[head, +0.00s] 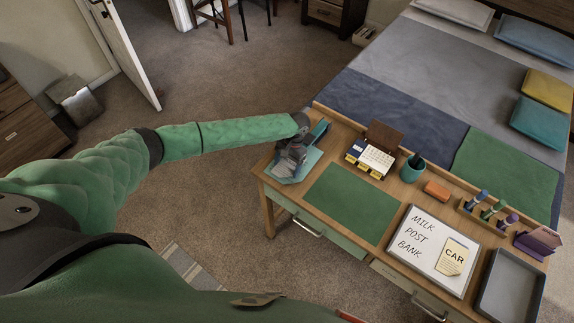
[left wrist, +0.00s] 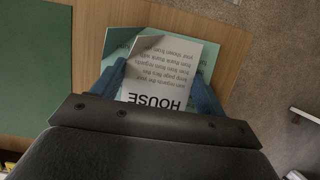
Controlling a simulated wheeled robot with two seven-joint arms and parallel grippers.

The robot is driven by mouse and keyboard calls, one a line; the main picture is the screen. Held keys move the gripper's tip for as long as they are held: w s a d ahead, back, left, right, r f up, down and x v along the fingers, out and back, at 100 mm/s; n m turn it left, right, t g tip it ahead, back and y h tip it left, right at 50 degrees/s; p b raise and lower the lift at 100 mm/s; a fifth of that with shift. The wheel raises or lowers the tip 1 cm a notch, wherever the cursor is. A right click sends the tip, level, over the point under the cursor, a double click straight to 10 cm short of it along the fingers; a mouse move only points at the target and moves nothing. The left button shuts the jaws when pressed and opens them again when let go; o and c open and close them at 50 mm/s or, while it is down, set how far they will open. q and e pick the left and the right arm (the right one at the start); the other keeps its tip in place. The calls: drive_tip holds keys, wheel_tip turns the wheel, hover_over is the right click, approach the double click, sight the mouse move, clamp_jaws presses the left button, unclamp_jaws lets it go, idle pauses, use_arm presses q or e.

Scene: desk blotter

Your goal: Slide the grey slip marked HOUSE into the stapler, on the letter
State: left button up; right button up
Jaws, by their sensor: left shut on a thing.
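The grey slip (left wrist: 162,70) marked HOUSE lies between the two blue fingers of my left gripper (left wrist: 160,78) in the left wrist view, its lettering upside down. Beneath it is a pale teal sheet, the letter (left wrist: 114,46), on the wooden desk. In the head view my left gripper (head: 288,168) is low over the letter (head: 311,163) at the desk's left end. A blue-teal object (head: 320,128), perhaps the stapler, shows just behind the gripper, partly hidden by it. I cannot tell whether the slip touches it. My right gripper is not in view.
A green blotter (head: 352,203) lies right of the letter. Behind it stand a card box (head: 376,160) and a pen cup (head: 413,168). Farther right are an orange block (head: 437,191), a stamp rack (head: 465,207), a whiteboard (head: 415,248) with a CAR note, and a grey tray (head: 510,285).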

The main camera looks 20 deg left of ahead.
use_arm(q)
drive_tip(key=shift+w, duration=0.15)
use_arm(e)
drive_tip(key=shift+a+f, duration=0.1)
use_arm(q)
drive_tip(key=shift+w+d+f+b, duration=0.1)
drive_tip(key=shift+w+d+b, duration=0.15)
drive_tip(key=shift+w+b, duration=0.15)
drive_tip(key=o, duration=0.8)
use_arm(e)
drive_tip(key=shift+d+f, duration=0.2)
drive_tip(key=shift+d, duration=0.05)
use_arm(q)
drive_tip(key=shift+o, duration=0.2)
drive_tip(key=shift+w+r+b, duration=0.3)
drive_tip(key=shift+r+b, duration=0.15)
drive_tip(key=b+v, duration=0.2)
drive_tip(key=v, duration=0.4)
drive_tip(key=shift+d, duration=0.1)
drive_tip(key=shift+r, duration=0.5)
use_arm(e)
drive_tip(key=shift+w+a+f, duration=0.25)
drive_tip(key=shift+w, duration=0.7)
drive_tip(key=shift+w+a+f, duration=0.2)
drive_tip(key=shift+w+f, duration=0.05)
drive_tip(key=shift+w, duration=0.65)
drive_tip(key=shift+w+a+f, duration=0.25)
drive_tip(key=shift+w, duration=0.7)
